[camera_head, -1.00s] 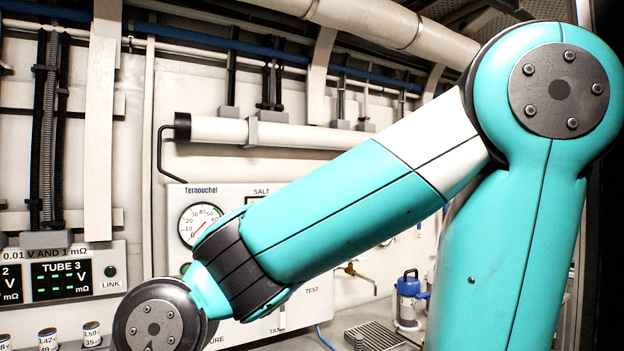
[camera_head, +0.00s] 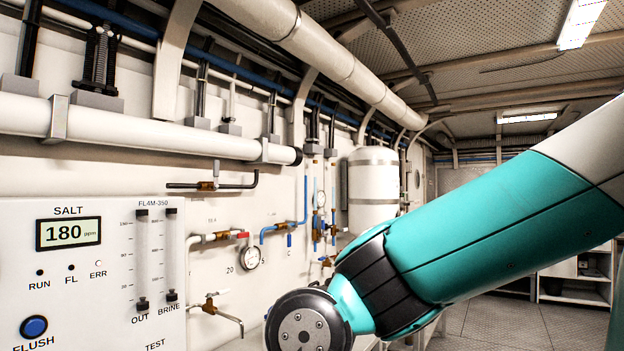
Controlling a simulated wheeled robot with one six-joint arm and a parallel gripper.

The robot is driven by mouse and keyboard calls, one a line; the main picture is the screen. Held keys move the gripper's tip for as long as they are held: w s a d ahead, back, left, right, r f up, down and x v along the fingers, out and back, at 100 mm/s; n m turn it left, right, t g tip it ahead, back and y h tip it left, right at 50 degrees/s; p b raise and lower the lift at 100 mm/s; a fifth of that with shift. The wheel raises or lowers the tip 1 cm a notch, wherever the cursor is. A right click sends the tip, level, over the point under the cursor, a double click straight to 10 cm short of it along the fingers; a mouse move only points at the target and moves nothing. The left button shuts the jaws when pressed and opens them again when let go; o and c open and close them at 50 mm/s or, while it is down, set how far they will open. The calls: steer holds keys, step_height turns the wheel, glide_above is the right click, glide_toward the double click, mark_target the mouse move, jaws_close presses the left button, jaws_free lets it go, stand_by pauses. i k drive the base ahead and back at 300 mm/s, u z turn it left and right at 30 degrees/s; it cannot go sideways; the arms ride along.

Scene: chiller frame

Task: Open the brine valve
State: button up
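The pale control panel (camera_head: 100,265) is at the lower left of the head view. It has two upright flow tubes, labelled OUT and BRINE. The BRINE tube (camera_head: 171,250) is the right one, with a small black knob (camera_head: 171,296) at its foot; I cannot tell whether that knob is open or shut. The OUT tube (camera_head: 142,250) has a similar black knob (camera_head: 142,304). My teal arm comes in from the right and ends at a dark round wrist joint to the right of the panel. My gripper is out of view below the frame.
The SALT display (camera_head: 68,233) reads 180 ppm, above a blue FLUSH button (camera_head: 34,327). Right of the panel are a brass tap (camera_head: 210,306), a red-handled valve (camera_head: 242,235) and a gauge (camera_head: 249,257). A white tank (camera_head: 373,185) stands farther back. Floor shows at the right.

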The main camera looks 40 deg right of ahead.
mark_target(216, 162)
steer(key=z, duration=1.85)
steer(key=i, duration=0.7)
steer(key=u, duration=2.3)
